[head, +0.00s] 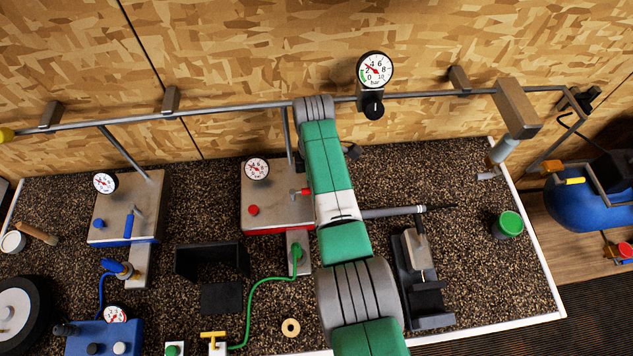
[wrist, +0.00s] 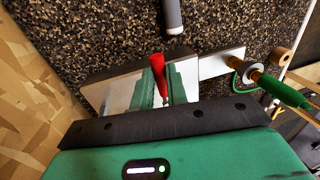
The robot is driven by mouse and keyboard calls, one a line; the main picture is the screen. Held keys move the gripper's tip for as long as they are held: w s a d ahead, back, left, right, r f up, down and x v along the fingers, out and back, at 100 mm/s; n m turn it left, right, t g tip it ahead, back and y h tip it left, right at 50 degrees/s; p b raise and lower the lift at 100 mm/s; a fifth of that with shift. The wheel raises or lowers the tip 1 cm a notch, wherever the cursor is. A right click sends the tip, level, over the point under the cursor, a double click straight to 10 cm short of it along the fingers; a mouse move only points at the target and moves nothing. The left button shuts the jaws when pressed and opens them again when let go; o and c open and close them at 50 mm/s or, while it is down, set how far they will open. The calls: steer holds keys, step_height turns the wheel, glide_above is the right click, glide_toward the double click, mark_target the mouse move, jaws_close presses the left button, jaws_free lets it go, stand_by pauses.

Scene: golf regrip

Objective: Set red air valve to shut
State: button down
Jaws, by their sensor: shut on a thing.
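The red air valve is a red lever (head: 301,192) on the grey metal box with red trim (head: 262,193) in the middle of the bench. In the wrist view the red lever (wrist: 157,66) stands between the two green fingers of my gripper (wrist: 158,86). My gripper is shut on the lever, whose red tip sticks out past the fingers. In the head view my green arm hides the gripper and the box's right side. The exact angle of the lever on its valve cannot be told.
A club shaft (head: 390,212) lies right of the arm, above a dark clamp (head: 421,275). A green hose (head: 252,300) runs from a fitting before the box. A blue-trimmed box (head: 112,215) stands left. A rail with a gauge (head: 374,70) crosses behind.

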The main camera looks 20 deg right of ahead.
steer(key=c, duration=1.4)
jaws_free()
steer(key=shift+a, duration=0.1)
steer(key=shift+r, duration=0.1)
steer(key=r, duration=0.2)
steer(key=w+r, duration=0.1)
steer(key=r, duration=0.4)
steer(key=shift+w+d+r, duration=0.25)
steer(key=shift+r, duration=0.05)
